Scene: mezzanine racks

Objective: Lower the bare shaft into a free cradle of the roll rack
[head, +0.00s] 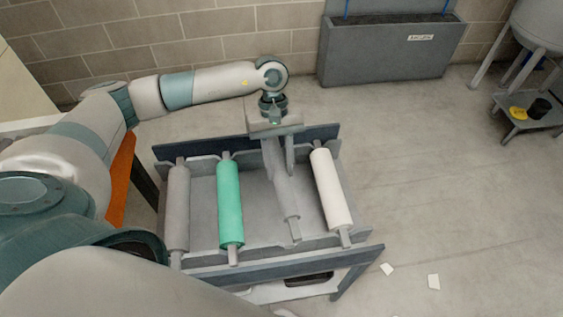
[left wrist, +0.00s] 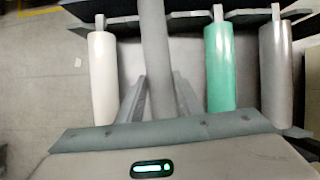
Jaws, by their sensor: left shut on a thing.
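My left gripper (head: 279,165) is shut on the bare shaft (head: 284,198), a plain grey bar with a thinner near end. The shaft is over the roll rack (head: 315,265), between the green roll (head: 230,205) and the white roll (head: 331,190). Its near end is close to the front rail; I cannot tell whether it touches. In the left wrist view the shaft (left wrist: 156,60) runs between the gripper's fingers (left wrist: 158,98). A grey roll (head: 178,208) lies at the rack's left. The shaft's far end is hidden by the gripper in the head view. My right gripper is not in view.
A grey bin (head: 385,55) stands by the brick wall behind the rack. A low stand (head: 535,118) with a yellow item and a black cup is at the far right. Paper scraps (head: 433,282) lie on the floor. The floor right of the rack is mostly clear.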

